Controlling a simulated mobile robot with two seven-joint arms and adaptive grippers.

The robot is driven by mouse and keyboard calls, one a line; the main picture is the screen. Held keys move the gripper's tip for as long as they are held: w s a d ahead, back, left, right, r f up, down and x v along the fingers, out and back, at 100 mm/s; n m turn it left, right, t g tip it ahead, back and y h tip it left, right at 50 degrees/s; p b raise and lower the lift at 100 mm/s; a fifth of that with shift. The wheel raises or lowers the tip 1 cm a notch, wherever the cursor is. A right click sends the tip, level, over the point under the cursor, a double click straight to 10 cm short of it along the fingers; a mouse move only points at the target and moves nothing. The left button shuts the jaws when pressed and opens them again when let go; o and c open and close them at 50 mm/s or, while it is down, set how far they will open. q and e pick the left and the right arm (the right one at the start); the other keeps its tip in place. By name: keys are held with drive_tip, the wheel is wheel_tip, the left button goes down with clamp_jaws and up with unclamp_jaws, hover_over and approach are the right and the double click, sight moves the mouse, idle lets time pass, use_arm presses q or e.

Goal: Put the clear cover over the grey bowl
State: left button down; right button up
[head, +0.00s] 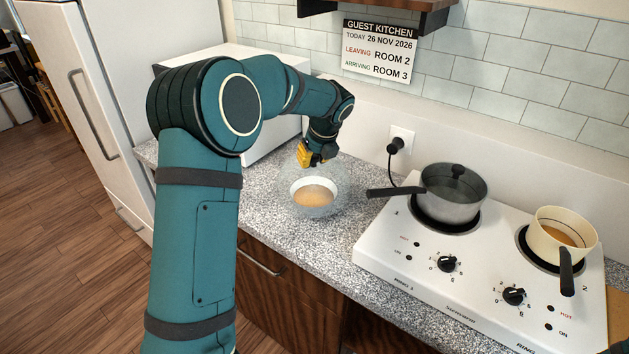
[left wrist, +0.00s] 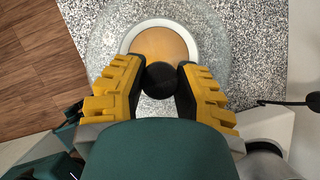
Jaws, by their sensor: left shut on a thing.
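The grey bowl (head: 313,204) looks pale and holds something orange-brown. It stands on the speckled counter left of the hob and shows in the left wrist view (left wrist: 160,22) just beyond the fingertips. The clear cover (head: 342,180) shows as a faint see-through outline around the bowl in the head view. Its black knob (left wrist: 159,82) sits between the yellow fingers of my left gripper (head: 312,158), which is shut on it. The cover looks roughly above the bowl; I cannot tell whether its rim touches the counter. My right gripper is not in view.
The white hob (head: 395,244) stands to the right, with a lidded grey pot (head: 452,200) whose handle points toward the bowl. A cream pan (head: 563,245) is farther right. A white appliance (head: 265,145) is behind my left arm. The counter's front edge is close to the bowl.

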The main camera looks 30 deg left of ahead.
sight(316, 169)
use_arm(q)
drive_tip(key=shift+f+b, duration=0.45)
drive_tip(key=shift+f, duration=2.3)
drive_tip(key=shift+f, duration=0.45)
drive_tip(key=c, duration=0.7)
unclamp_jaws()
drive_tip(key=shift+c, duration=0.2)
drive_tip(key=p+v, duration=0.2)
drive_tip(key=v, duration=1.1)
drive_tip(key=shift+a, duration=0.1)
drive_tip(key=shift+w, duration=0.1)
drive_tip(key=shift+f, duration=0.1)
